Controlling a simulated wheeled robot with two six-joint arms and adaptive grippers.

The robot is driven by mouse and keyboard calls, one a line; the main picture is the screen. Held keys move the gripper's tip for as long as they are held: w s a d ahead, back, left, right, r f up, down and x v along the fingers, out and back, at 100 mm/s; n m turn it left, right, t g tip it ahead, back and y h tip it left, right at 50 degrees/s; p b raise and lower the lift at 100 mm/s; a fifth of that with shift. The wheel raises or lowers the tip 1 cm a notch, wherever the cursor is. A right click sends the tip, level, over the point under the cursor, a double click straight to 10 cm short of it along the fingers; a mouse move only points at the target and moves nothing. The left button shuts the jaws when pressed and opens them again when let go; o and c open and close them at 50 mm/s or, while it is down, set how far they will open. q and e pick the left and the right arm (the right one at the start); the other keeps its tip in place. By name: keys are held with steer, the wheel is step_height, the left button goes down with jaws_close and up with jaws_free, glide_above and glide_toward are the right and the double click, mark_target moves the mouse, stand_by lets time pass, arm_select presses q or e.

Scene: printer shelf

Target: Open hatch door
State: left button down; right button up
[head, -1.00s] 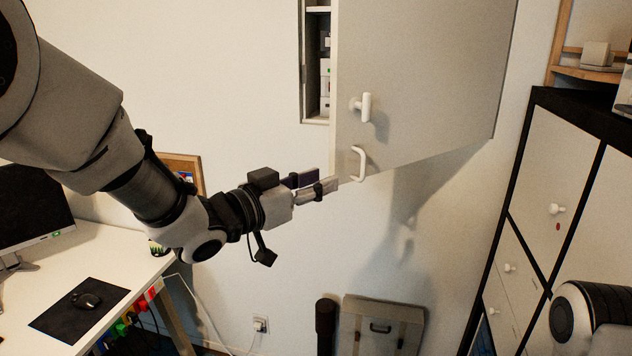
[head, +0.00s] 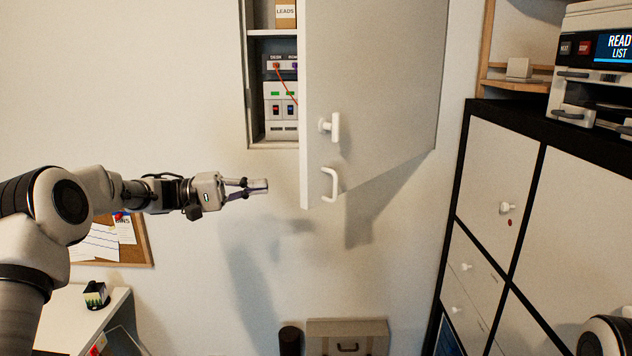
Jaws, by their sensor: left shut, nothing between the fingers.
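The hatch door (head: 385,80) is a light grey panel in the upper middle of the head view. It stands swung open to the right of the wall cabinet (head: 252,110), whose shelves show. The door carries a white knob-like latch (head: 331,127) and, below it, a white bow handle (head: 330,185). My left gripper (head: 266,186) is shut and empty. It is left of the door's lower edge, apart from it, and below the cabinet opening. At the lower right edge a dark and grey rounded part of mine shows, without a gripper.
Inside the cabinet are modules with an orange cable (head: 286,83) and a LEADS box (head: 285,14). A black-edged cabinet (head: 495,190) with a printer (head: 590,75) stands right. A desk (head: 75,315), a corkboard (head: 135,250) and a case (head: 347,338) are lower down. The wall between is clear.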

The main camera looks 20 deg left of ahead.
mark_target(301, 184)
arm_select(q)
steer(key=a+r, duration=0.1)
steer(key=a, duration=0.3)
steer(key=shift+n+g+y, duration=0.3)
steer(key=d+p, duration=0.1)
steer(key=d, duration=0.3)
steer(key=d+p, duration=0.2)
steer(key=d, duration=0.3)
steer(key=w+d+p, duration=0.1)
steer(key=d, duration=0.3)
steer(key=shift+d+r, duration=0.15)
steer(key=shift+d, duration=0.1)
arm_select(e)
steer(key=r, duration=0.4)
steer(key=shift+s+a+r, duration=0.15)
steer(key=shift+a+r, duration=0.05)
arm_select(q)
steer(key=shift+w, duration=0.1)
